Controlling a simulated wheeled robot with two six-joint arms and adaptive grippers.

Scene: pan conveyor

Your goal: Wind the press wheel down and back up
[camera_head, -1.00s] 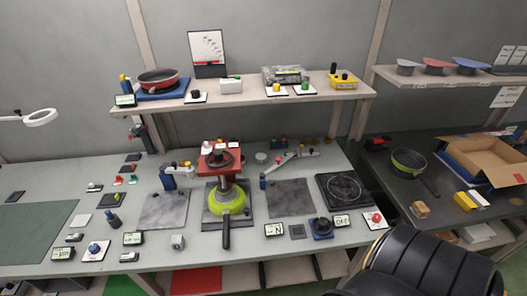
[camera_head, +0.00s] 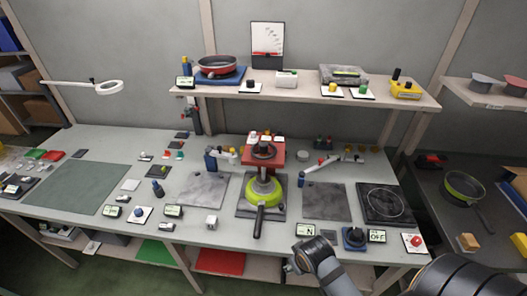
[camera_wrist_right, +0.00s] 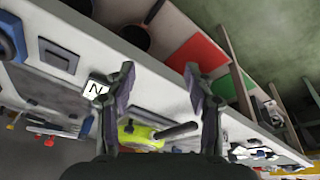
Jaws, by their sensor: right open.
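The red press (camera_head: 278,157) stands at the middle of the workbench, with a dark round wheel (camera_head: 263,150) on its top. A lime-green pan (camera_head: 262,192) sits under the press, its black handle pointing to the front edge. My right gripper (camera_head: 297,262) is at the front edge of the bench, lower and to the right of the pan, apart from the press. In the right wrist view its two fingers (camera_wrist_right: 158,78) are spread with nothing between them, and the green pan (camera_wrist_right: 140,137) shows beyond them. My left gripper is out of both views.
Grey plates (camera_head: 327,201) flank the press. A shelf (camera_head: 300,91) with a red pan (camera_head: 217,66) hangs behind it.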

